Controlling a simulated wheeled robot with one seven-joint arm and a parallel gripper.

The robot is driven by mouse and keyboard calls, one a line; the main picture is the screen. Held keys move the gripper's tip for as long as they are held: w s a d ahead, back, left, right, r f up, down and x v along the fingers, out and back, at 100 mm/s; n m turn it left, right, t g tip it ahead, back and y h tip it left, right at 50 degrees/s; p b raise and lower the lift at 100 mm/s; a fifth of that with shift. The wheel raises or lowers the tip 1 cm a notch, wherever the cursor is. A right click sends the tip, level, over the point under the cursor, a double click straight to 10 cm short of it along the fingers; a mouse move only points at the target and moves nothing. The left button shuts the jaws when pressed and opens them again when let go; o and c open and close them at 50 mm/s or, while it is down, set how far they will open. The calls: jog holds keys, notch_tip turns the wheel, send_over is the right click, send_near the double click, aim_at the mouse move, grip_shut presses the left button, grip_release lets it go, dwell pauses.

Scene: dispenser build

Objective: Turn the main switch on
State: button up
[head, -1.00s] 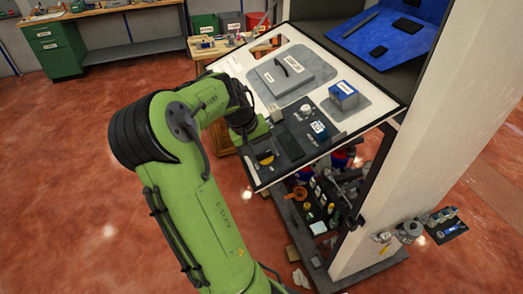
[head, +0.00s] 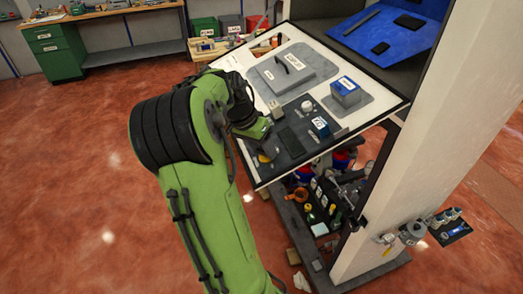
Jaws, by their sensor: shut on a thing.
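The white sloping board (head: 380,107) carries a dark grey panel (head: 291,160) at its lower left. A small part with a yellow base (head: 264,158), which looks like the main switch, sits at that panel's left end. My gripper (head: 265,146) is over this part from the upper left, its fingers shut on it. The fingertips and most of the part are small and dark in this view. Which way the switch is turned cannot be made out.
On the same panel are a blue-topped box (head: 320,126) and a pale knob (head: 307,107). Above stand a grey lidded box (head: 292,68) and another blue-topped box (head: 346,90). A white pillar (head: 440,110) rises at the right. Red floor is clear at the left.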

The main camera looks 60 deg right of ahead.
jog(key=m+b, duration=0.1)
jog(key=m, duration=0.2)
jog(key=shift+d+m+b, duration=0.1)
jog(key=shift+m+b, duration=0.2)
jog(key=shift+b, duration=0.05)
jog(key=shift+m+b, duration=0.85)
jog(key=shift+m, duration=0.85)
jog(key=o, duration=1)
jog(key=shift+o, duration=0.2)
jog(key=shift+r, duration=0.1)
jog(key=p+v, duration=0.6)
jog(key=v, duration=0.9)
jog(key=shift+r, duration=0.35)
